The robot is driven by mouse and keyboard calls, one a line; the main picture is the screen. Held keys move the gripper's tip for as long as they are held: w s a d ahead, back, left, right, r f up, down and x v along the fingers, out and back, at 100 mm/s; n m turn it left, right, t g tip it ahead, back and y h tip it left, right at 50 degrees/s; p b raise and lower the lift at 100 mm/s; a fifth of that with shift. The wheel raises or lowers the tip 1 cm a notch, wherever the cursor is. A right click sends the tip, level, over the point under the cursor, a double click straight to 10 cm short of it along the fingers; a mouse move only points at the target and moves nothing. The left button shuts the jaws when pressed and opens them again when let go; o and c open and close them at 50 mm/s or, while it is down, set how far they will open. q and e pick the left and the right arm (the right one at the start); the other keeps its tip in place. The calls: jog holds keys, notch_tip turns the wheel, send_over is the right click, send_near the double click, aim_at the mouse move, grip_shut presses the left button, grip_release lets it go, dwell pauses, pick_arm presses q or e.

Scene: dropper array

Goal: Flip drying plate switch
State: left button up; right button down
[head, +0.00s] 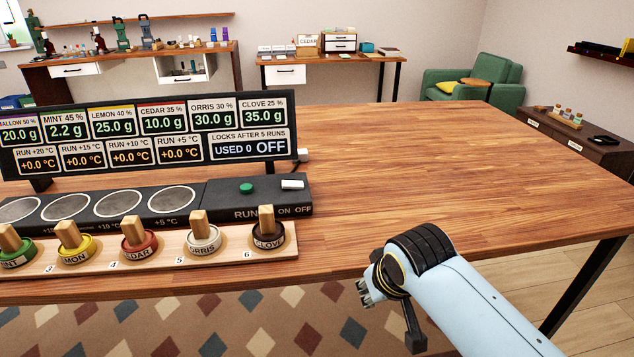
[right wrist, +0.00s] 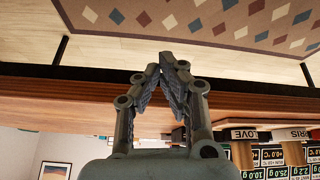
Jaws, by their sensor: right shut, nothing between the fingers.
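The black drying plate (head: 225,203) lies on the table at the left in the head view, with several round pads along it. Its white switch (head: 292,184) sits at the right end, above the ON OFF lettering, beside a green button (head: 246,188). The display (head: 145,135) behind it reads USED 0 and OFF. My right gripper (head: 364,291) is at the table's front edge, right of and nearer than the switch, well apart from it. In the right wrist view, its fingers (right wrist: 166,62) meet at the tips, shut and empty. My left gripper is not in view.
A wooden rack (head: 170,258) with several labelled, wooden-topped stoppers stands in front of the plate. The table (head: 430,165) is clear to the right of the plate. A patterned rug (head: 270,330) lies below the front edge.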

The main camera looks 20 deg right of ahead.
jog(key=w+a+r+m+t+p, duration=0.1)
jog(key=w+a+r+t, duration=0.1)
jog(key=w+r, duration=0.8)
jog(key=w+a+r+m+t, duration=0.1)
jog(key=w+a+r+t, duration=0.1)
jog(key=w+r, duration=0.9)
jog(key=shift+w+a+m+p, duration=0.35)
jog(key=shift+w+a, duration=0.1)
jog(key=shift+w, duration=0.65)
jog(key=shift+f, duration=0.1)
